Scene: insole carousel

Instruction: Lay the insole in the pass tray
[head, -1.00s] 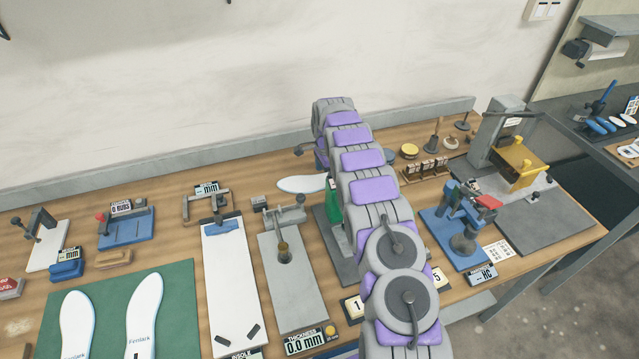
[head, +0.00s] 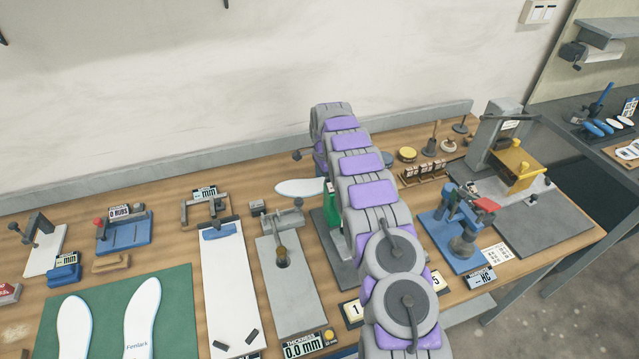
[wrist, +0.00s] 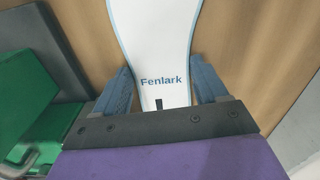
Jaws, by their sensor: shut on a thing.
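A white insole with a thin blue edge and the word Fenlark shows in the wrist view (wrist: 158,45). My gripper (wrist: 163,88) has a blue finger on each side of its printed end and is shut on it. In the head view, part of a white insole (head: 299,187) sticks out to the left of my arm, by the back of the bench. My arm hides the gripper there. Two more white insoles, a left one (head: 75,328) and a right one (head: 142,318), lie on a green mat (head: 180,310). I cannot make out which thing is the pass tray.
A grey thickness gauge (head: 288,285), a white measuring board (head: 230,280) and a green upright part (head: 330,205) stand near my arm. A blue press (head: 460,235) and a yellow-and-grey machine (head: 512,165) stand right. Bare wood shows behind the gauges.

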